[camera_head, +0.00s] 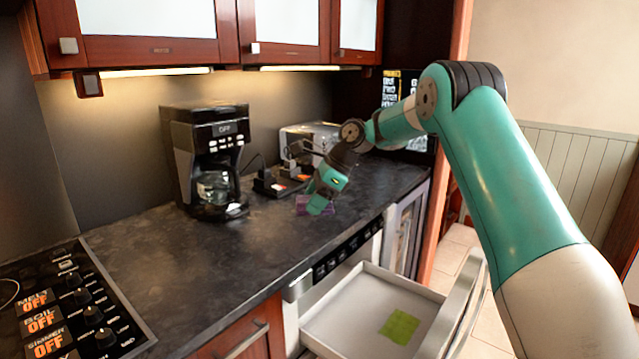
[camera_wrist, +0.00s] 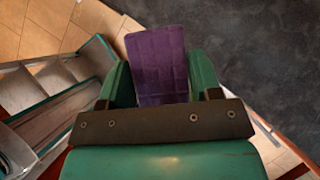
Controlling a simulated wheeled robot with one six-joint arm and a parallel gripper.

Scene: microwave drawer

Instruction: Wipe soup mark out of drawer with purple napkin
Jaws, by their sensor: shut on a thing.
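The purple napkin (camera_head: 302,206) is at my gripper (camera_head: 318,206), above or on the dark counter to the right of the coffee maker. In the wrist view the napkin (camera_wrist: 157,65) stands out between the two green fingers, and my gripper (camera_wrist: 160,80) is shut on it. The microwave drawer (camera_head: 340,312) is pulled open below the counter. A flat yellow-green soup mark (camera_head: 400,326) lies on its pale floor, toward the right. Whether the napkin touches the counter is not clear.
A black coffee maker (camera_head: 208,160) stands on the counter, with a toaster (camera_head: 310,140) behind my gripper. A stove panel with knobs (camera_head: 75,305) is at the lower left. The counter (camera_head: 200,265) in front of the coffee maker is clear. Upper cabinets hang above.

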